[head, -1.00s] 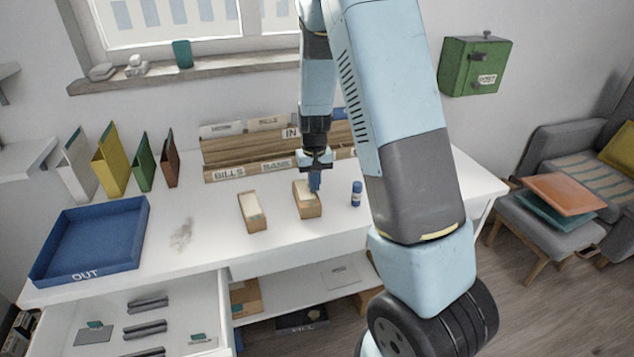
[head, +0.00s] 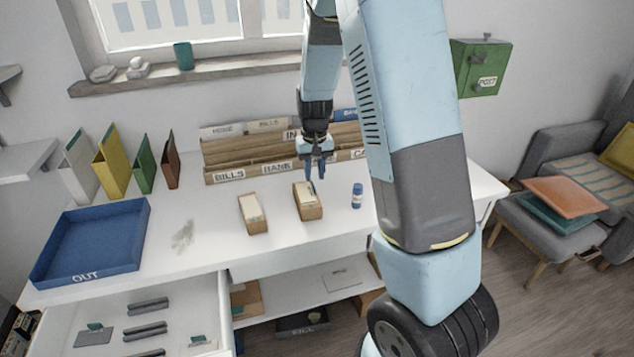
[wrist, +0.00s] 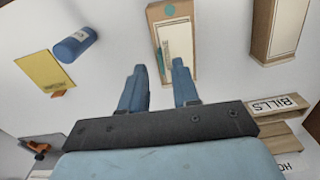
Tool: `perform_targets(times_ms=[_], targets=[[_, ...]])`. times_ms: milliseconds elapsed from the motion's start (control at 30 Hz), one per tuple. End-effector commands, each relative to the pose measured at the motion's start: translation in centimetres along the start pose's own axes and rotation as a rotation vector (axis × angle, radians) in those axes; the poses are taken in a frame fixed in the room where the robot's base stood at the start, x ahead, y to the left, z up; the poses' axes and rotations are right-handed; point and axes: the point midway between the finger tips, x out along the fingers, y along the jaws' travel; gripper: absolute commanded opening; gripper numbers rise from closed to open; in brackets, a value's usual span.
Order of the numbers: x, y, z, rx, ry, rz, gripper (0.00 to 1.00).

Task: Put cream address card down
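My gripper (head: 316,177) is just above the right-hand small cardboard box on the desk. In the wrist view, its two blue fingers (wrist: 160,88) are apart with nothing held between them. I cannot tell which card is the cream address card.
A second card box (head: 253,226) stands to the left, and a blue glue stick (head: 357,195) to the right. The labelled wooden sorter (head: 230,174) is behind. A blue OUT tray (head: 88,268) is at left. The wrist view shows a yellow sheet (wrist: 45,70).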

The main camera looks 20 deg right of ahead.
Motion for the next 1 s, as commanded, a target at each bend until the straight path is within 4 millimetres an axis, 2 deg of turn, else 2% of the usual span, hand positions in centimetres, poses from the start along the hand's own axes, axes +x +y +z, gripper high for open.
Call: perform_targets(times_ms=[100,300,633,767,1000], targets=[[-2.5,0.0,-0.1,-0.001,0.005,0.000,0.31],[-5.6,0.1,0.0,0.000,0.002,0.000,0.31],[-8.4,0.2,0.6,0.000,0.014,-0.008,0.31],[-10.9,0.4,2.3,-0.001,0.048,-0.028,0.31],[-16.3,0.7,7.0,-0.014,0.133,-0.065,0.31]])
